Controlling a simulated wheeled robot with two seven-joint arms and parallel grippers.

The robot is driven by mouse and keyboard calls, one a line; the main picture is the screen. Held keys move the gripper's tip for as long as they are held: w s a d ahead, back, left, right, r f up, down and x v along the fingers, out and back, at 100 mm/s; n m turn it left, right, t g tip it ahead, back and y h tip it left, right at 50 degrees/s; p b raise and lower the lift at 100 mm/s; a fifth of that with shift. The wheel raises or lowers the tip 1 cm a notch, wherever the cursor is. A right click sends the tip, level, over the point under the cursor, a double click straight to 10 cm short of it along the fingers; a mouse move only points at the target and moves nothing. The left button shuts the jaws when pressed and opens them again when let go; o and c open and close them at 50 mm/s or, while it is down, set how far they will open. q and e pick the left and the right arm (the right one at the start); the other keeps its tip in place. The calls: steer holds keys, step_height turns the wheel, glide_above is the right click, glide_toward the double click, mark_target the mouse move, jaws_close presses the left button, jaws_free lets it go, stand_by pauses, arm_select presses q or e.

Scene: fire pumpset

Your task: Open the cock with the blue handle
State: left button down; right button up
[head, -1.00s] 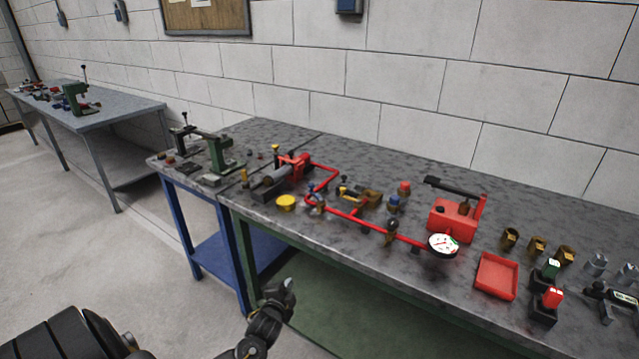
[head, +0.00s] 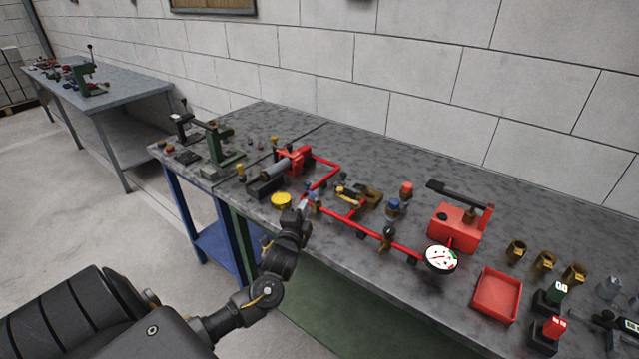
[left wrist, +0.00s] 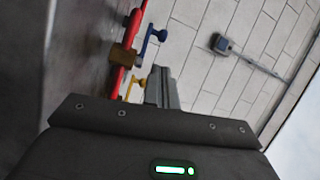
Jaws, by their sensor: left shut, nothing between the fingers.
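The cock's small blue handle (head: 308,195) is on the red pipework (head: 325,213), beside my left gripper in the head view and partly hidden by it. In the left wrist view the blue handle (left wrist: 153,39) stands out from a brass body (left wrist: 122,57) on the red pipe. My left gripper (head: 301,208) reaches over the bench's front edge, close to the cock. Its fingers (left wrist: 161,86) are shut and empty, pointing towards the pipework. I cannot tell whether they touch the handle. My right gripper is not in view.
A yellow handle (left wrist: 134,86) shows close by the fingers. A yellow disc (head: 281,200) lies left of my gripper. A red pump (head: 457,222), a gauge (head: 441,257) and a red tray (head: 497,295) stand to the right on the grey bench (head: 390,160).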

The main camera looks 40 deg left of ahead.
mark_target(313, 194)
arm_select(q)
steer(key=shift+w+r, duration=0.1)
steer(key=shift+w, duration=0.1)
steer(key=p+x, duration=0.1)
steer(key=x, duration=0.8)
steer(key=shift+w+p, duration=0.3)
